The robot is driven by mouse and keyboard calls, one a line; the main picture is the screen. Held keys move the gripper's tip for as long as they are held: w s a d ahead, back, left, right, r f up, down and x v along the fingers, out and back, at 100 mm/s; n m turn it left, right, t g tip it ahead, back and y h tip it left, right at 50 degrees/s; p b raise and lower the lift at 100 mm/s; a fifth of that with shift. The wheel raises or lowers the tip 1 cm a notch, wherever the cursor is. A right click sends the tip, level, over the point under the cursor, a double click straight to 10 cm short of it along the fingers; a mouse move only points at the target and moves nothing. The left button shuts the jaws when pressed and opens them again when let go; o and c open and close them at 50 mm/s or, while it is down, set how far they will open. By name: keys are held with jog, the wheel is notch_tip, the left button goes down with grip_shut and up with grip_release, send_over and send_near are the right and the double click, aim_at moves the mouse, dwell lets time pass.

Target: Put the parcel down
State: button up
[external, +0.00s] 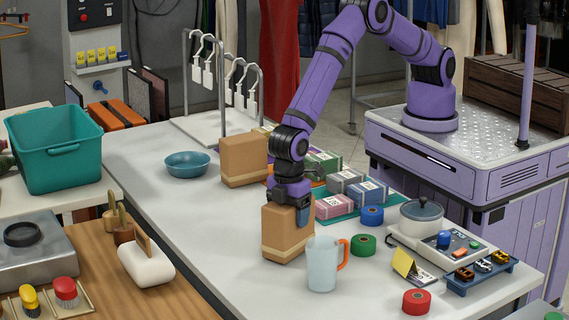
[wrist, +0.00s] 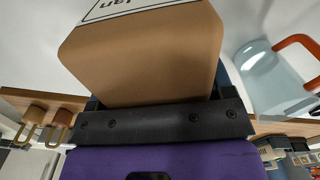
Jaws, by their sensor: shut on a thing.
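The parcel (external: 287,233) is a brown box with a paler tape band, upright at the front middle of the white table. My gripper (external: 290,202) comes down from above and is shut on its upper part. In the wrist view the parcel (wrist: 150,55) fills the middle, with part of a printed label at its top edge. The parcel's base looks at or very near the table top (external: 215,220); I cannot tell whether it touches. A second brown box (external: 244,160) stands behind it.
A pale blue mug (external: 322,265) with an orange handle stands close to the parcel's right. A green tape roll (external: 363,245) and a scale with a pot (external: 421,218) are further right. A blue bowl (external: 187,164) is behind left. The table left of the parcel is clear.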

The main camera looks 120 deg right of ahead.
jog(key=shift+f, duration=0.15)
jog(key=o, duration=1.2)
jog(key=shift+c, duration=0.2)
